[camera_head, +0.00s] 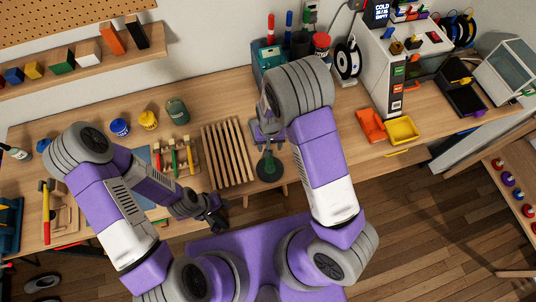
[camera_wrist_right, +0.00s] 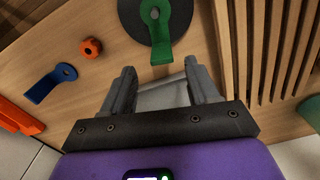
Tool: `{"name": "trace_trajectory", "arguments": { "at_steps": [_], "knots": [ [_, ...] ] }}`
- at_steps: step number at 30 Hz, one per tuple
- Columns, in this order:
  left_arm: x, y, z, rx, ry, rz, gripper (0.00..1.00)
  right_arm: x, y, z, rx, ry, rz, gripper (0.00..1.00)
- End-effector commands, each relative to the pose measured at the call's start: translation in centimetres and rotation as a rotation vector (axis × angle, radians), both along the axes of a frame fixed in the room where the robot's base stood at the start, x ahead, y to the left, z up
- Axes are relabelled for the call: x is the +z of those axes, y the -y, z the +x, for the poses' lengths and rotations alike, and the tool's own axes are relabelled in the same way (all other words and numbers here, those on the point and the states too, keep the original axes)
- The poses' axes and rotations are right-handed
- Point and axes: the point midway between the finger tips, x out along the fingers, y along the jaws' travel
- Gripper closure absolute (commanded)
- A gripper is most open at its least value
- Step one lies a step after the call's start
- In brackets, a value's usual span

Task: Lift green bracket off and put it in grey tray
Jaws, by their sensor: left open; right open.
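The green bracket (camera_wrist_right: 156,28) lies on a dark round disc (camera_wrist_right: 180,22) at the top of the right wrist view; its strip reaches over the disc's edge. In the head view the bracket (camera_head: 269,163) is small, on the disc (camera_head: 270,175) near the table's front edge. My right gripper (camera_wrist_right: 160,72) is open, with nothing between its fingertips, short of the bracket. A grey flat piece that looks like the grey tray (camera_wrist_right: 162,98) shows between and beneath its fingers, partly hidden. My left gripper (camera_head: 214,214) is open and empty at the front edge, left of the disc.
A slatted wooden rack (camera_head: 228,153) stands left of the disc. A blue bracket (camera_wrist_right: 50,82) and an orange nut (camera_wrist_right: 91,47) lie nearby on the table. Orange (camera_head: 371,125) and yellow (camera_head: 402,130) bins sit to the right, beside a white printer (camera_head: 385,75).

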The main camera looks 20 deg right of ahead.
Motion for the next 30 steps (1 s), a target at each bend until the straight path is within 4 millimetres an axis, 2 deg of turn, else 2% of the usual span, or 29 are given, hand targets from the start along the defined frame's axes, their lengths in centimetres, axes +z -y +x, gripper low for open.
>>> {"name": "trace_trajectory", "arguments": {
  "at_steps": [11, 20, 30],
  "knots": [
    [0.3, 0.0, 0.0, 0.0, 0.0, 0.0, 0.44, -5.0, -0.4, -0.2, 0.0, -0.002, -0.001, 0.4],
    [0.3, 0.0, 0.0, 0.0, 0.0, 0.0, 0.44, -5.5, -0.4, -0.1, 0.0, 0.002, 0.001, 0.4],
    [0.3, 0.0, 0.0, 0.0, 0.0, 0.0, 0.44, -5.4, -0.4, -0.1, 0.0, 0.001, 0.0, 0.91]
  ]
}}
